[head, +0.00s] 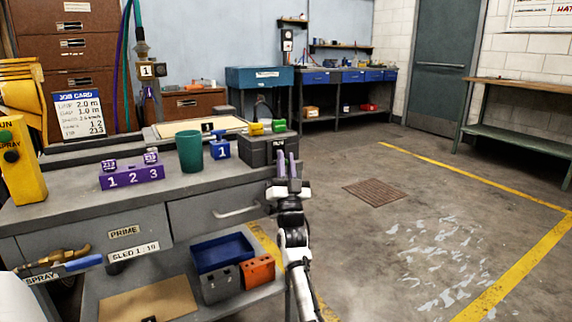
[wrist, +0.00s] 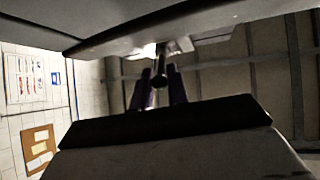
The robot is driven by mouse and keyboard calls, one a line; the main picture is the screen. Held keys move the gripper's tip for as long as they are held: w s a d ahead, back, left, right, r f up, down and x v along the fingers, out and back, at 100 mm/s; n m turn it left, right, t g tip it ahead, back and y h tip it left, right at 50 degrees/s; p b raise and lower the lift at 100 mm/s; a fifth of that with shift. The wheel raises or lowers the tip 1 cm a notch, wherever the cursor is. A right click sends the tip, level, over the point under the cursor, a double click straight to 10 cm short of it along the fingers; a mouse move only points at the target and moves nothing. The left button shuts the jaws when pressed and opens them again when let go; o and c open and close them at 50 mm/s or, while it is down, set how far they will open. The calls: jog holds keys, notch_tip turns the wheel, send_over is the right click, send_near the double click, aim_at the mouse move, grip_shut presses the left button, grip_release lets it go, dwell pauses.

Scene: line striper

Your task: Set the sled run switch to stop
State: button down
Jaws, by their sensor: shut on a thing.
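A yellow control post (head: 22,165) stands at the far left of the head view, cut off by the edge. It bears a partly cut label that seems to read RUN, a green button (head: 5,136) and a black knob (head: 11,156). I cannot tell which way the knob points. My gripper (head: 287,165) is at the bench's right end, fingers upward, far right of the post. In the wrist view my gripper (wrist: 161,88) has its purple fingers close about a dark round-ended rod (wrist: 159,80). I cannot tell what the rod belongs to.
The bench (head: 150,200) carries a purple 1-2-3 block (head: 132,178), a green cup (head: 189,151), a blue block (head: 220,149) and a dark box (head: 262,152) close behind my gripper. An orange block (head: 257,270) lies on the lower shelf. The floor to the right is open.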

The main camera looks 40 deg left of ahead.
jog(key=c, duration=1.4)
grip_release()
jog(key=shift+c, duration=0.2)
jog(key=shift+f, duration=0.1)
jog(key=v, duration=1.3)
jog(key=shift+s+f, duration=0.2)
jog(key=shift+s, duration=0.05)
jog(key=shift+d, duration=0.1)
